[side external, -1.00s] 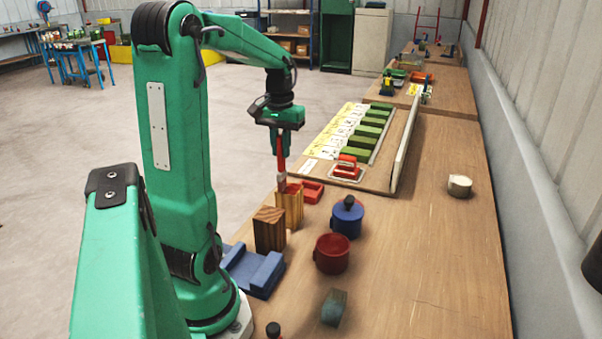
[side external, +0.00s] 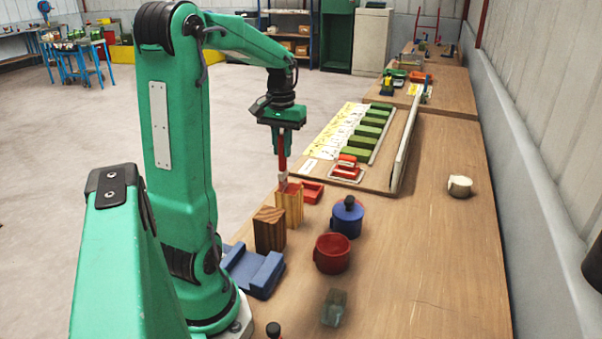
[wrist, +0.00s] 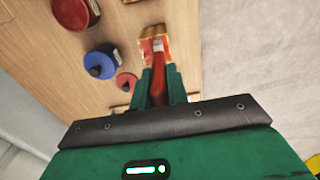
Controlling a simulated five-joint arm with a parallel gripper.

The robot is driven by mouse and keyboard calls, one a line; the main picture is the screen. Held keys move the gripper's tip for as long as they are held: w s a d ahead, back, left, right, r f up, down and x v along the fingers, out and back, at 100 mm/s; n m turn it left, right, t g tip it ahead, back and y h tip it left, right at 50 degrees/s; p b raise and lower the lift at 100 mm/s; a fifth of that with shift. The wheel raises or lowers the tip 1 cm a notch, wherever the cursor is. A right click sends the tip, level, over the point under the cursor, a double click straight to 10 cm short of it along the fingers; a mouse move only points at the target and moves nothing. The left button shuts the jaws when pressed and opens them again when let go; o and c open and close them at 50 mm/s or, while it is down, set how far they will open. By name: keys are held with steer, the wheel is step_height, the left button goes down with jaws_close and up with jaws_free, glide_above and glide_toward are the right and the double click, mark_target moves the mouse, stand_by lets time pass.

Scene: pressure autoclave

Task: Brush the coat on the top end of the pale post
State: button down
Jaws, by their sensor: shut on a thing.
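My gripper (side external: 283,150) is shut on the red handle of a brush (side external: 282,164) and points down. The brush also shows between the jaws in the wrist view (wrist: 159,82). The pale post (side external: 290,210) stands upright on the bench, with red showing on its top end. The brush's lower end is at that top end; I cannot tell whether the bristles press on it. In the wrist view the pale post (wrist: 144,52) lies just beyond the brush, which partly hides its red top.
A darker wooden post (side external: 269,231) and a blue block (side external: 253,270) stand nearer the camera. The right side of the bench is mostly clear.

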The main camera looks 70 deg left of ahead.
step_height(320, 180, up, 8)
steer(key=w+a, duration=0.2)
stand_by(0.8)
steer(key=shift+d, duration=0.1)
